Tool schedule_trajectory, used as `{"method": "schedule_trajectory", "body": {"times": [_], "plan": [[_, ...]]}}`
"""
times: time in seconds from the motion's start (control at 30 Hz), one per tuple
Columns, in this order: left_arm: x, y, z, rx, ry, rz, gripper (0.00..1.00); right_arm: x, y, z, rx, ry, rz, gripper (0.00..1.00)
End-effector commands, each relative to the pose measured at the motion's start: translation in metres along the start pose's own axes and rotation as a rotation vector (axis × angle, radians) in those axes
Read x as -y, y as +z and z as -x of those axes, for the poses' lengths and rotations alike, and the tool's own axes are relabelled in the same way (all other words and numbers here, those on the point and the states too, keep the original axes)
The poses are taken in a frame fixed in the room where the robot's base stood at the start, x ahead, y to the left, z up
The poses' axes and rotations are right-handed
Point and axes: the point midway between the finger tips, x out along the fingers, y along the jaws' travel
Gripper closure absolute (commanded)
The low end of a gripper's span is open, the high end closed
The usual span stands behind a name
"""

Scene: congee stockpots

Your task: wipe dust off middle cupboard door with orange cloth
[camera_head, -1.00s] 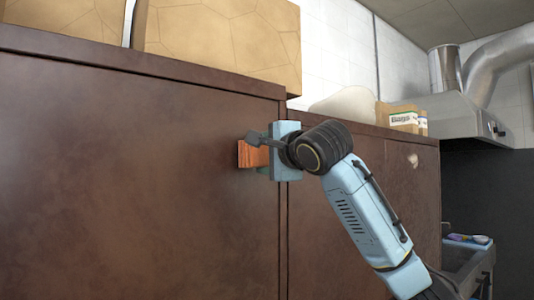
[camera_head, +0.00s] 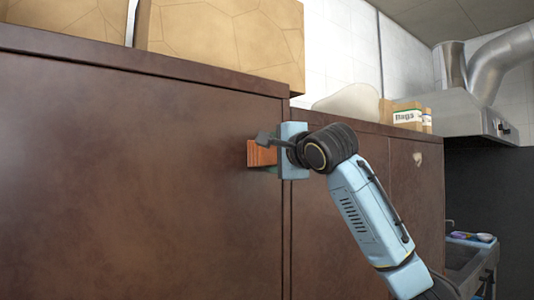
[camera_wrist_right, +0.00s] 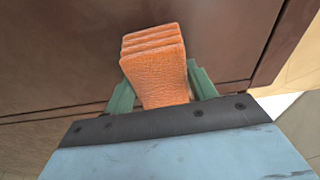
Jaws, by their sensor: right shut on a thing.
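The brown cupboard door (camera_head: 140,180) fills the left and middle of the head view, with further brown doors (camera_head: 360,230) to its right. My right gripper (camera_head: 268,153) is shut on the folded orange cloth (camera_head: 261,153), near the door's upper right edge. In the right wrist view the cloth (camera_wrist_right: 155,65) stands out between the green fingers (camera_wrist_right: 162,95), its folded end at the brown surface. I cannot tell whether it touches. A pale mark (camera_head: 418,158) shows on the far right door. My left gripper is not in view.
Large cardboard boxes (camera_head: 220,40) stand on the cupboard top, with a pale sack (camera_head: 348,103) and a box marked Bags (camera_head: 408,116) further right. A metal hood and duct (camera_head: 465,110) and a sink (camera_head: 470,260) are at the far right.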

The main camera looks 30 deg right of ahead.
Motion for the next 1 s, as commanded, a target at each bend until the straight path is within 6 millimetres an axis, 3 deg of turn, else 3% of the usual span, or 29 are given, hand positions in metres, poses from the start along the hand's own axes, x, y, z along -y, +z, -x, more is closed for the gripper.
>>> {"method": "schedule_trajectory", "body": {"times": [1.0], "plan": [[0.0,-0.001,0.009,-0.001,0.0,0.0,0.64,-0.002,-0.058,-0.011,-0.001,0.001,-0.002,0.62]]}}
